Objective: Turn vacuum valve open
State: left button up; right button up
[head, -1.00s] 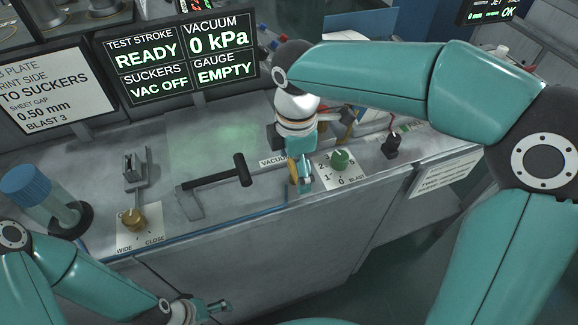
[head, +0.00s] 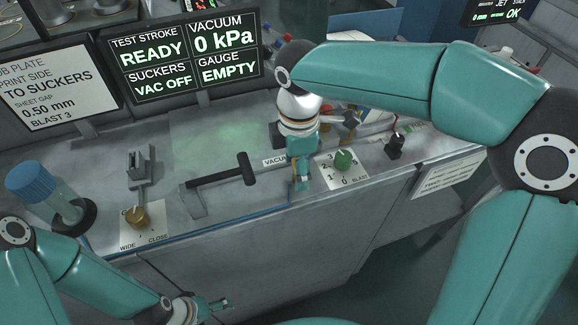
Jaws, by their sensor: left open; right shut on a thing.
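My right gripper (head: 301,184) reaches down from the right arm to the front edge of the grey console, just right of the vacuum label (head: 273,161). It is shut on the vacuum valve handle, which its fingers almost entirely hide, so I cannot tell the handle's angle. The display (head: 190,55) reads vacuum 0 kPa, suckers VAC OFF, gauge EMPTY and test stroke READY. My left gripper (head: 222,304) is open and empty, low in front of the console.
A brass wide/close knob (head: 137,216) and a blue-capped cylinder (head: 45,188) are further left. A small black switch (head: 394,146) is at right.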

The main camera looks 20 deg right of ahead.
jog(key=m, duration=0.3)
jog(key=shift+d+m, duration=0.25)
jog(key=shift+m, duration=0.15)
jog(key=m, duration=0.4)
jog(key=shift+m, duration=0.3)
jog(key=m, duration=0.4)
jog(key=shift+m, duration=2.3)
jog(key=shift+f, duration=0.1)
jog(key=o, duration=1.1)
jog(key=shift+s, duration=0.15)
jog(key=shift+o, duration=0.2)
jog(key=shift+a, duration=0.1)
jog(key=shift+r, duration=0.2)
